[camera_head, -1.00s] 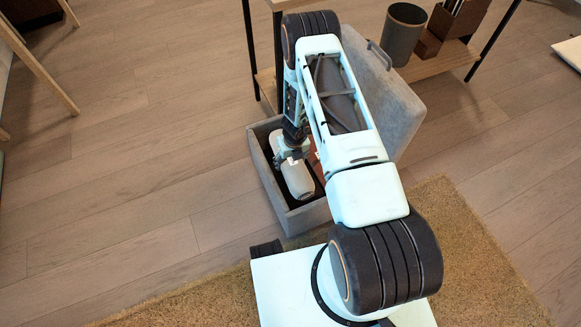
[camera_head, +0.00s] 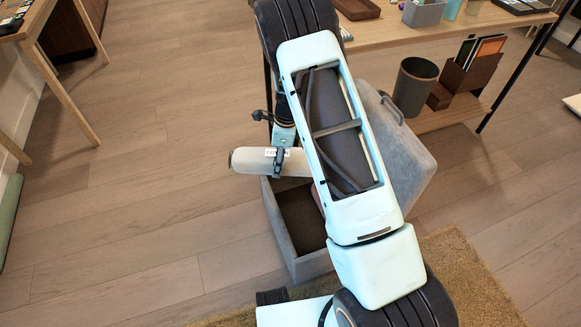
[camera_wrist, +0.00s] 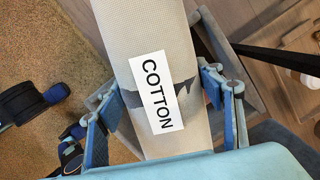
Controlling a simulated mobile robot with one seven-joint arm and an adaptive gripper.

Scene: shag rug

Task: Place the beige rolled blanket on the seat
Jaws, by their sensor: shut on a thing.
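The beige rolled blanket (camera_head: 250,160) is held level above the open grey box (camera_head: 285,238), its left end reaching out past the box. In the wrist view the blanket (camera_wrist: 145,35) carries a white COTTON label, with a finger on each side. My gripper (camera_head: 281,160) is shut on it near the middle; the fingers also show in the wrist view (camera_wrist: 162,84). The box has a dark inside and a grey upholstered lid (camera_head: 410,165) standing open at its right, which looks like the seat pad. My arm hides part of the box and lid.
A wooden table (camera_head: 455,30) with a lower shelf stands behind the box. A dark bin (camera_head: 414,88) and a brown organizer (camera_head: 470,78) stand on that shelf. A tan shag rug (camera_head: 470,275) lies at front right.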

